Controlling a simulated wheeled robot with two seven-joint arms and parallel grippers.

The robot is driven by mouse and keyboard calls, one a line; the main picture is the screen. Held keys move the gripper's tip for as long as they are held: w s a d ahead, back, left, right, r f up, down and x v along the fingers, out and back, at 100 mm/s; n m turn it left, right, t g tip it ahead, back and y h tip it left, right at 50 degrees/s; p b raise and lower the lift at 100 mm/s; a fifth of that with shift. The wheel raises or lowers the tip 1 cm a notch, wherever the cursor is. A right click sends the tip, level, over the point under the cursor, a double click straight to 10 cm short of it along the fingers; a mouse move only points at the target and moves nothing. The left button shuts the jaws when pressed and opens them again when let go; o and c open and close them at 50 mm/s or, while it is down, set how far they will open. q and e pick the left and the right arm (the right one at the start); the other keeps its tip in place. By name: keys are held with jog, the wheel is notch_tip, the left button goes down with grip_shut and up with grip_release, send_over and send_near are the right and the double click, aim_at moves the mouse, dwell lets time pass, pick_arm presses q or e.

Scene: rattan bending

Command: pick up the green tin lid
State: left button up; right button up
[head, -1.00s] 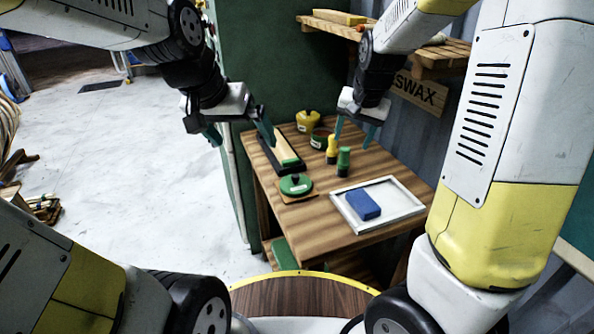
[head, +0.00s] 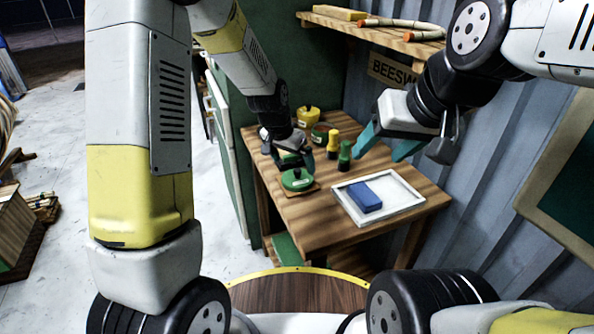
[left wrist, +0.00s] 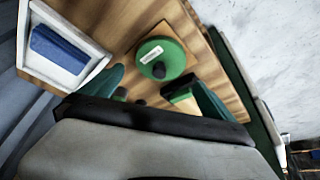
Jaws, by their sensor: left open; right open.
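The green tin lid (head: 297,181) is round, with a dark knob and a white label. It lies on a small wooden board (head: 314,188) at the table's left front. It also shows in the left wrist view (left wrist: 170,63), just ahead of my fingertips. My left gripper (head: 293,164) is open and empty, close behind and above the lid; I cannot tell if it touches. In the left wrist view my left gripper (left wrist: 158,80) has its fingers spread either side. My right gripper (head: 383,150) is open and empty above the table's right rear.
A yellow tin (head: 307,117), a green tin (head: 319,135), a yellow bottle (head: 333,146) and a green bottle (head: 345,156) stand behind. A white tray (head: 413,198) holding a blue block (head: 365,197) lies at right. A shelf (head: 400,40) hangs above.

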aim_at(297, 170)
pick_arm(q)
jog(key=x, duration=0.6)
jog(key=shift+w+d+f, duration=0.1)
jog(key=shift+w+f, duration=0.1)
jog(key=shift+c, duration=0.2)
jog(key=c, duration=1)
jog(key=shift+r, duration=0.1)
jog(key=shift+c, duration=0.2)
